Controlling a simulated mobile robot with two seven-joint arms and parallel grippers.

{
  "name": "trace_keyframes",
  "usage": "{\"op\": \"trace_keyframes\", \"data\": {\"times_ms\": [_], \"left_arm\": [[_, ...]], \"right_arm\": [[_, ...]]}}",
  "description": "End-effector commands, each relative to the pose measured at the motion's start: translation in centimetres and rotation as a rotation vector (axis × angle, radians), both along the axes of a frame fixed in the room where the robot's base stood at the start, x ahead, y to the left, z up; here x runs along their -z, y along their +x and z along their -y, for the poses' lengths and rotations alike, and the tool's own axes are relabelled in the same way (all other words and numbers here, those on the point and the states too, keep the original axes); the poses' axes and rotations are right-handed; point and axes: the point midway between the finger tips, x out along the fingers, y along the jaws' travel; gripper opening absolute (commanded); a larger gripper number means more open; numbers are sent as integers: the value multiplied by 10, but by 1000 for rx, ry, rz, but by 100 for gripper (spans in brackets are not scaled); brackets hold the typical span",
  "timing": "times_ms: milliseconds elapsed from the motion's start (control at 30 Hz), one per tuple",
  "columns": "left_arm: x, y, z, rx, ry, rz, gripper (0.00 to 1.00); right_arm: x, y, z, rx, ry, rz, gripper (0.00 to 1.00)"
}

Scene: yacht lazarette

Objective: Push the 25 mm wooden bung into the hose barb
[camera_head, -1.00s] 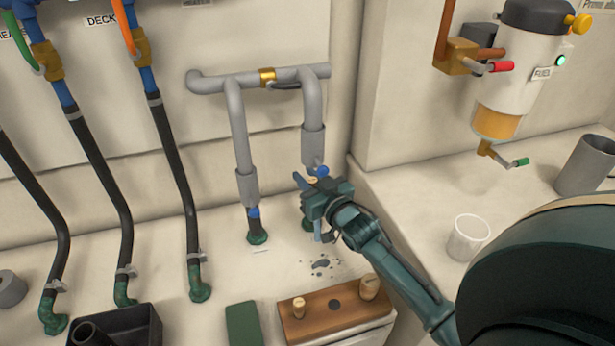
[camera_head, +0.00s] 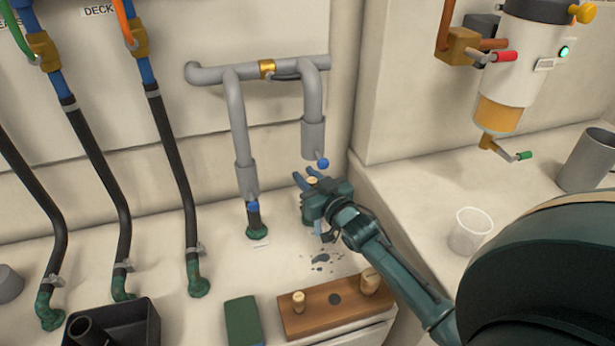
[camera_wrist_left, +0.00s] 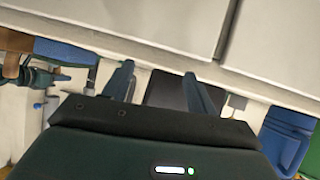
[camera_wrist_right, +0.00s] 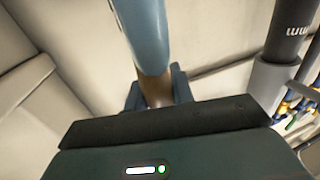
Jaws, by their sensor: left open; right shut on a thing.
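My right gripper (camera_head: 308,178) is shut on the wooden bung (camera_head: 312,181), whose pale top shows between its fingers below the open end of the right grey pipe (camera_head: 313,140). In the right wrist view the brown bung (camera_wrist_right: 157,90) sits between the fingers, with a blue-grey cylinder just in front. The hose barb is not clearly visible; the gripper covers the area under the pipe, so I cannot tell whether the bung touches it. My left gripper (camera_wrist_left: 160,82) is open and empty in the left wrist view and outside the head view.
A wooden rack (camera_head: 335,314) with two pegs and an empty hole stands in front, beside a green block (camera_head: 243,322) and a black box (camera_head: 140,322). Dark spots (camera_head: 322,260) mark the floor. A white cup (camera_head: 470,232) stands right. Black hoses (camera_head: 180,180) run down the left.

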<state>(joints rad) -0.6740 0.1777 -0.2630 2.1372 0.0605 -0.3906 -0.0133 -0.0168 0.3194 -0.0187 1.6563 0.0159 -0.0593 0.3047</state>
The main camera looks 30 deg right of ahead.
Motion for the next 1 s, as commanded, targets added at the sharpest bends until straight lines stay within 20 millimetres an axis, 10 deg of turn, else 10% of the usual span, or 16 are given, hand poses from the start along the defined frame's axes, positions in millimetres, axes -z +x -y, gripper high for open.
{"op": "trace_keyframes", "data": {"times_ms": [667, 700, 1000], "left_arm": [[10, 0, 0, 1, 0, 0, 57], [9, 0, 0, 2, 1, 1, 57], [9, 0, 0, 3, 1, 1, 57]], "right_arm": [[20, -1, -1, 1, 1, -12, 2], [20, -1, -1, 1, 1, -12, 26], [19, -1, -3, -3, 4, -10, 49]]}}
